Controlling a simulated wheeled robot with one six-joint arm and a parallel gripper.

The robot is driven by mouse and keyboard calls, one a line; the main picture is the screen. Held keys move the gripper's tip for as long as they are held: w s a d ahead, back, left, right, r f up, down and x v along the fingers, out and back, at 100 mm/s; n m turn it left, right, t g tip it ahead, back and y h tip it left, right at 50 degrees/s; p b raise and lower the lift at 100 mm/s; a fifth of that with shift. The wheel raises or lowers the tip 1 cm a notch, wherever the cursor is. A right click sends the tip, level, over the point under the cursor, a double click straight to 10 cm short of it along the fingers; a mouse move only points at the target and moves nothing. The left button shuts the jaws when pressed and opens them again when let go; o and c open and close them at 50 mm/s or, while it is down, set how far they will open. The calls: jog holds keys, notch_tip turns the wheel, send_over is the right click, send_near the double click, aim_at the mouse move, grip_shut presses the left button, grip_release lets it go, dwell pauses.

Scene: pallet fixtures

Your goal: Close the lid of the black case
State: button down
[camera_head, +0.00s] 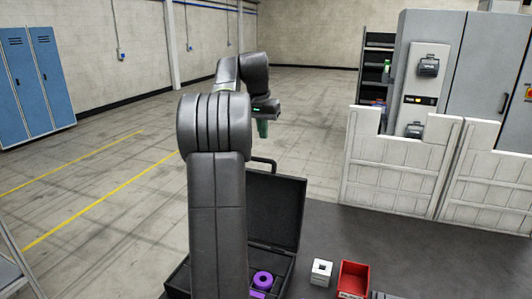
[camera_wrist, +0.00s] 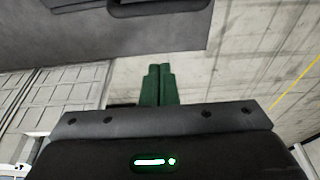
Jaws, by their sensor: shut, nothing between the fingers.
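The black case (camera_head: 278,262) stands on the dark table with its lid (camera_head: 275,208) open and roughly upright. A handle (camera_head: 263,161) shows at the lid's top edge. My gripper (camera_head: 263,128) is above the lid's top edge in the head view, apart from it in the picture, pointing down. Its green fingers (camera_wrist: 157,82) are together and empty in the wrist view. A dark part at the top of the wrist view looks like the case, but I cannot tell which part. My arm hides the left of the case and lid.
A purple ring (camera_head: 262,280) lies inside the case. A white block (camera_head: 321,272) and a red bin (camera_head: 353,279) stand to its right on the table (camera_head: 335,225). White panels (camera_head: 385,160) rise along the table's far right side. Open floor lies beyond the lid.

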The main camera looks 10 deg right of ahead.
notch_tip(320, 180, down, 6)
jog(key=s+a+p, duration=0.1)
jog(key=shift+s+f, duration=0.2)
jog(key=shift+s, duration=0.2)
jog(key=shift+s, duration=0.1)
dwell(0.4)
